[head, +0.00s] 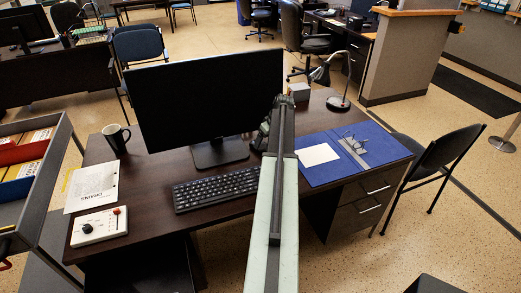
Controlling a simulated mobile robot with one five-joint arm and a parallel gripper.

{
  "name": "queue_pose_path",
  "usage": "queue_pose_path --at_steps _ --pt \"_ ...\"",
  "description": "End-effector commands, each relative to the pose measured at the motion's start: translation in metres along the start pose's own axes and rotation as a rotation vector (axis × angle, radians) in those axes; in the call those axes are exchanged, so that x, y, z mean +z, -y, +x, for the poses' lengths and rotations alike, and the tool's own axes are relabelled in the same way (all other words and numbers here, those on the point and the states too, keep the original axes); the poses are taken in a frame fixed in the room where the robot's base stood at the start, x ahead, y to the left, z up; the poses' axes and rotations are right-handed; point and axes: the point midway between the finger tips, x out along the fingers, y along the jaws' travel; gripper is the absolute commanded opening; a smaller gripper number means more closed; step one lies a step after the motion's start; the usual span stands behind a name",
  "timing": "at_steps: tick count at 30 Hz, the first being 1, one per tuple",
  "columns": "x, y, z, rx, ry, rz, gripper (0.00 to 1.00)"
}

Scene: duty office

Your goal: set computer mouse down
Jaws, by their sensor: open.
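My arm reaches from the bottom of the head view over the dark wooden desk (145,184). My gripper (262,137) is at the arm's far end, just right of the black monitor (208,100). It is dark, small and partly hidden by my arm, but it is open. I cannot make out a computer mouse; the arm covers part of the desk there. A black keyboard (216,188) lies in front of the monitor, left of my arm.
A blue binder (380,140) with paper and glasses lies right of my arm, near a desk lamp (338,103). A mug (116,136), papers (92,187) and a white control box (99,227) are at the left. A black chair (440,160) stands at the right.

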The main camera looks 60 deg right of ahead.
Motion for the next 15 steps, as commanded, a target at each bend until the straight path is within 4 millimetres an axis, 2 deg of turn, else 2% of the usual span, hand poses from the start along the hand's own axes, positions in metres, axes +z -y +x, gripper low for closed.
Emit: queue_pose_path --at_steps 5,12,15 --pt "0.002 0.0 0.013 0.0 0.0 0.0 0.82" --pt "0.004 0.001 0.053 -0.001 0.001 -0.001 0.82" --pt "0.002 0.001 0.054 0.0 0.001 -0.001 0.82"
